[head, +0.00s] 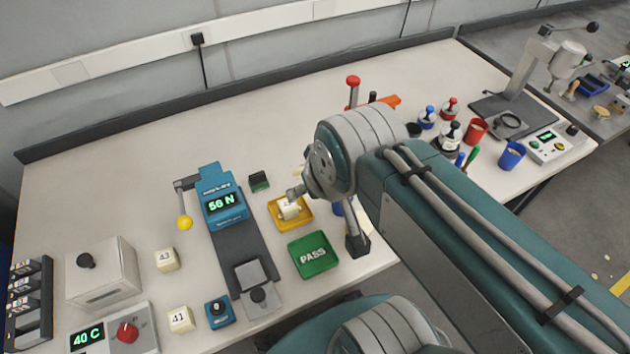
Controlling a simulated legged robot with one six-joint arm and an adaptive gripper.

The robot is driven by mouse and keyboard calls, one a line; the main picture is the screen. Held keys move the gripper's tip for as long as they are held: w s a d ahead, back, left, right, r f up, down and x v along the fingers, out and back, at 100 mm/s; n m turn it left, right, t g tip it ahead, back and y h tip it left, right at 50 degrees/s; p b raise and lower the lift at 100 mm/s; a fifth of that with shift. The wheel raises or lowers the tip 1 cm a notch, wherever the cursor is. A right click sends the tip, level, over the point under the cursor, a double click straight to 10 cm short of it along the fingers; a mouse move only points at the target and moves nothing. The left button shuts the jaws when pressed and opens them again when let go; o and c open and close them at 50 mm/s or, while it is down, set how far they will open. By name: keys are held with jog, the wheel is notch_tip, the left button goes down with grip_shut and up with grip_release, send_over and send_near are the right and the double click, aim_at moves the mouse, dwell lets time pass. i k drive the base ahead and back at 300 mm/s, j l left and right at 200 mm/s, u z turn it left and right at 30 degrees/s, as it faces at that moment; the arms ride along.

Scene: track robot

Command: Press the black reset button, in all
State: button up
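A small blue box (220,313) with a round black knob or button (217,306) on top stands at the table's front edge, beside a cream block marked 41. I cannot tell for certain that this is the reset button. A blue force gauge (222,203) reads 56 N and sits at the head of a dark grey stand, with a yellow-knobbed lever (184,222) on its left. My gripper (291,203) is over the yellow tray, right of the stand, at or just above a cream block. My arm largely hides it, and its opening does not show clearly.
The yellow tray (274,207) and green PASS tray (326,262) lie right of the stand. Blocks 43 (166,260) and 41 (181,319) lie left. A white box (112,282) and a 40 C control box (140,320) stand front left. The back left table is clear.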

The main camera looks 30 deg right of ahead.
aim_at(217, 307)
jog(key=k+u, duration=0.15)
jog(key=u, duration=0.2)
jog(key=k+j+u, duration=0.1)
jog(key=u, duration=0.2)
jog(key=k+j+u, duration=0.1)
jog(key=u, duration=0.25)
